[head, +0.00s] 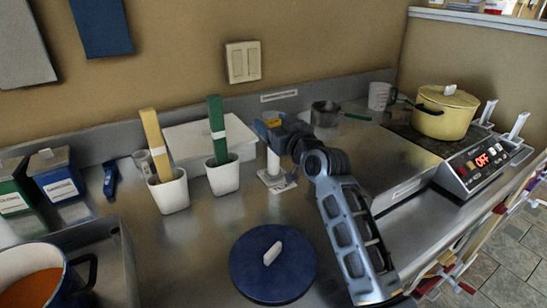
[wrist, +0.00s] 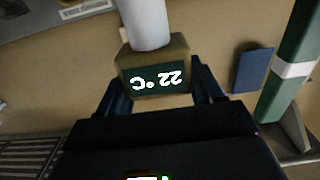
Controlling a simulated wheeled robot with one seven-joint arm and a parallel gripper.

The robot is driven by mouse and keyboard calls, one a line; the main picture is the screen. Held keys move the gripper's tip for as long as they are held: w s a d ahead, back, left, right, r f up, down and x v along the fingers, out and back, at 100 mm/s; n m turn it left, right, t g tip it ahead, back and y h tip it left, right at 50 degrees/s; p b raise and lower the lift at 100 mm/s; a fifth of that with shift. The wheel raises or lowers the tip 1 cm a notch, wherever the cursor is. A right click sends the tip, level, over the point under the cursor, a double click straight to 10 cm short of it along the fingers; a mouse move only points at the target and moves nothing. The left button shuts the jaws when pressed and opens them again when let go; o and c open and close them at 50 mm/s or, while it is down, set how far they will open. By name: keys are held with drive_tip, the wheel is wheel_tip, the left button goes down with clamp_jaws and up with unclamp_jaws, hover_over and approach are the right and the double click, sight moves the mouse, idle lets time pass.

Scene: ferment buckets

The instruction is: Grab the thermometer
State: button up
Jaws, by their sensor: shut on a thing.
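The thermometer (wrist: 152,82) is a small brown box with a dark green display reading 22 °C, upside down in the wrist view. A white cylinder (wrist: 146,25) adjoins it. My gripper (wrist: 163,98) has a finger on each side of the box and is shut on it. In the head view my gripper (head: 270,124) is at the top of the white upright post (head: 273,163), which stands on a small square base (head: 277,182). The gripper hides most of the thermometer there. I cannot tell whether it is apart from the post.
Two white pots with a yellow strip (head: 155,145) and a green strip (head: 216,130) stand left of the gripper. A blue lid (head: 250,275) lies in front. A steel block (head: 370,165) and a yellow pot (head: 445,112) on a hob stand right. A small saucepan (head: 325,113) is behind.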

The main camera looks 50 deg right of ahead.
drive_tip(key=shift+c, duration=1.2)
drive_tip(key=shift+r, duration=0.1)
